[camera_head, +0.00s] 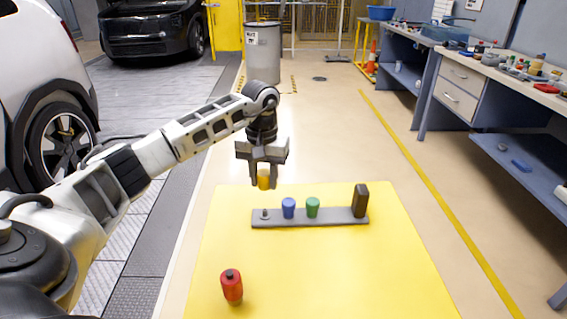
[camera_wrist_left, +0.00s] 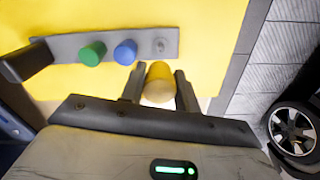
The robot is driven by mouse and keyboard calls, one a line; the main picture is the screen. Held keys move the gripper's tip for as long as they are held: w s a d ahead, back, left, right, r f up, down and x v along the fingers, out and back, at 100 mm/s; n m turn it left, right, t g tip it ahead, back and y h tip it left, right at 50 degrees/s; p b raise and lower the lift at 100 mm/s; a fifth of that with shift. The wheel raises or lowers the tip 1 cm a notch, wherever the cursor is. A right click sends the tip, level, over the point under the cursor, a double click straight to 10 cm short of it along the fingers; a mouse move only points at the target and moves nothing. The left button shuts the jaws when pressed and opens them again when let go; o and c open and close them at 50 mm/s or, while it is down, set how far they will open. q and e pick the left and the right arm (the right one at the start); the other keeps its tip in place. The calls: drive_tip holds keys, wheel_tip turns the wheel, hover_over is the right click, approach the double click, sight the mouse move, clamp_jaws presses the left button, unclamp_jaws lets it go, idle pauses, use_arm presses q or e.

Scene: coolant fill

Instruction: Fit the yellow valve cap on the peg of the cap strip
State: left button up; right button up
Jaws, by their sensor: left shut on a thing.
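The yellow valve cap (camera_head: 264,180) is held between the fingers of my left gripper (camera_head: 264,183). In the left wrist view the yellow cap (camera_wrist_left: 159,82) sits between both fingertips of the gripper (camera_wrist_left: 158,85). The grey cap strip (camera_head: 330,219) lies on the yellow table top. Its bare peg (camera_head: 265,213) is at the left end, and it also shows in the left wrist view (camera_wrist_left: 160,46). The held cap is above the strip near this peg, apart from it. A blue cap (camera_head: 288,207) and a green cap (camera_head: 313,207) stand on the strip. My right gripper is not seen.
A dark upright block (camera_head: 360,201) stands at the strip's right end. A red bottle with a black top (camera_head: 231,287) stands at the front left of the yellow table top (camera_head: 370,280). The table's front right is clear.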

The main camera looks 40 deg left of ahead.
sight(264, 210)
use_arm(q)
drive_tip(key=shift+s+r, duration=0.1)
drive_tip(key=shift+s, duration=0.2)
drive_tip(key=shift+f+b, duration=0.7)
drive_tip(key=shift+f, duration=0.35)
wheel_tip(264, 210, down, 3)
drive_tip(key=shift+f+b, duration=0.1)
drive_tip(key=shift+b, duration=1)
drive_tip(key=shift+f, duration=0.25)
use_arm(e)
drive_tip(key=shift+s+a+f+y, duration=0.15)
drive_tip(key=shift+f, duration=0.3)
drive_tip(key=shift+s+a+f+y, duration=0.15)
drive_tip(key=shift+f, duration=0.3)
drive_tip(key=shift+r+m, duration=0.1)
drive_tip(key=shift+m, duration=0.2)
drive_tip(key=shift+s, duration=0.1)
